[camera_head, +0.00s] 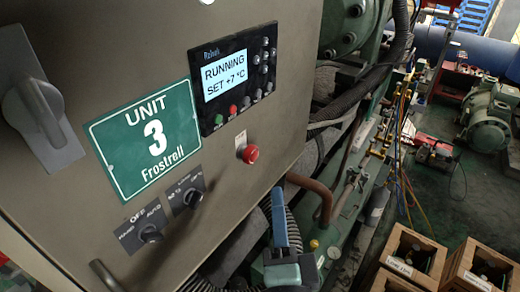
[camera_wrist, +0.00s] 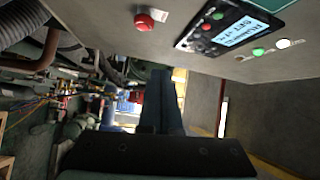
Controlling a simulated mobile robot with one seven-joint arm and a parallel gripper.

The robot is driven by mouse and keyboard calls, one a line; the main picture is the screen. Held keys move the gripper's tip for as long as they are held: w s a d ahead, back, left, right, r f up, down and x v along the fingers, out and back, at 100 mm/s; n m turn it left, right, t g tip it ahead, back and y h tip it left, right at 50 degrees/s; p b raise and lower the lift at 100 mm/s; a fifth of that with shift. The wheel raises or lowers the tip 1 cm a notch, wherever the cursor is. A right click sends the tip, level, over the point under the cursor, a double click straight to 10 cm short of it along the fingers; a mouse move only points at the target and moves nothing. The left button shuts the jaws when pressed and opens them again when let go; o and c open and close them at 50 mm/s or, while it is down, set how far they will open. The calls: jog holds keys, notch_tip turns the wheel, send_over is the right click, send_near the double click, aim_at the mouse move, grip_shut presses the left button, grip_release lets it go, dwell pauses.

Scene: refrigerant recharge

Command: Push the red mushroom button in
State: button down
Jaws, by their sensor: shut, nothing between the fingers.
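The red mushroom button (camera_head: 248,154) sticks out of the right part of the grey cabinet front, below the display. In the wrist view my gripper's fingers (camera_wrist: 162,73) are together and empty. Their tips are apart from the button. I cannot tell whether the button is pressed in.
The control display (camera_head: 226,77) reads RUNNING, SET +7 °C, with small green and red buttons below it. A green Unit 3 sign (camera_head: 125,165), two selector knobs (camera_head: 150,233) and a large grey handle (camera_head: 35,115) are on the cabinet. Pipes and hoses crowd the right side.

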jog(key=f, duration=0.1)
jog(key=s+f+m, duration=0.1)
jog(key=f+m+g, duration=0.1)
jog(key=shift+s+d+f, duration=0.1)
jog(key=shift+s+d, duration=0.1)
jog(key=shift+d, duration=0.05)
jog(key=shift+w, duration=0.1)
jog(key=p, duration=0.4)
send_near(249, 154)
jog(key=w+d+f, duration=0.1)
jog(key=w+d, duration=0.3)
jog(key=w, duration=0.1)
jog(key=shift+w+a+f+p, duration=0.25)
jog(key=shift+w+a+p, duration=0.6)
jog(key=shift+w+a, duration=0.4)
